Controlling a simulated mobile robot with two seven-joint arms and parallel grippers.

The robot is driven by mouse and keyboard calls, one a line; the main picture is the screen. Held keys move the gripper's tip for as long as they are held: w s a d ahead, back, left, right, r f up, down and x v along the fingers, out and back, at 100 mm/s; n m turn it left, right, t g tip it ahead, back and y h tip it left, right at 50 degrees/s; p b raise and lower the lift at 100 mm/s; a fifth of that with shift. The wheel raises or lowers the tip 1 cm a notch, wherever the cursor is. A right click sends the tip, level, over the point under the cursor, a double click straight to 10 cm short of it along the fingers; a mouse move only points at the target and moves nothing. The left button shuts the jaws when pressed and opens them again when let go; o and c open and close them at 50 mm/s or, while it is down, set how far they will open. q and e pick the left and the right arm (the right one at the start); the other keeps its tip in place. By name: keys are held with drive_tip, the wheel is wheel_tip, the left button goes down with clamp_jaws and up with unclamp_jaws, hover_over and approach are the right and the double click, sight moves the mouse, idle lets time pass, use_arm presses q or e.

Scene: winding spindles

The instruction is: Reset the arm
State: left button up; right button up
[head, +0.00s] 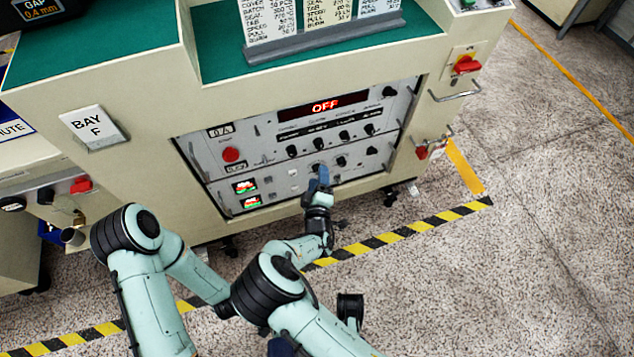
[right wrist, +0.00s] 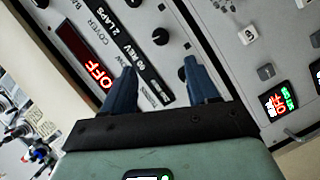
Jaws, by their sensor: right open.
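My right gripper (head: 320,178) is in front of the lower middle of the control panel (head: 222,181), fingers toward its knobs. In the right wrist view its two blue fingers (right wrist: 160,70) stand apart with nothing between them. A black knob (right wrist: 160,37) shows beyond the gap, with another (right wrist: 193,47) behind the right finger. Whether a finger touches the panel I cannot tell. The panel's red display (head: 325,106) reads OFF, also in the right wrist view (right wrist: 85,55). My left arm comes in at the lower left; its gripper cannot be made out behind my right arm.
The panel is in a cream cabinet marked BAY F (head: 94,125). It carries a red button (head: 231,154) and small lit screens (head: 245,186). Red switches (head: 466,64) and handles stick out at its right. Striped floor tape (head: 420,226) runs in front; the floor at right is clear.

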use_arm(q)
drive_tip(key=shift+s, duration=0.5)
use_arm(e)
drive_tip(key=shift+s, duration=0.3)
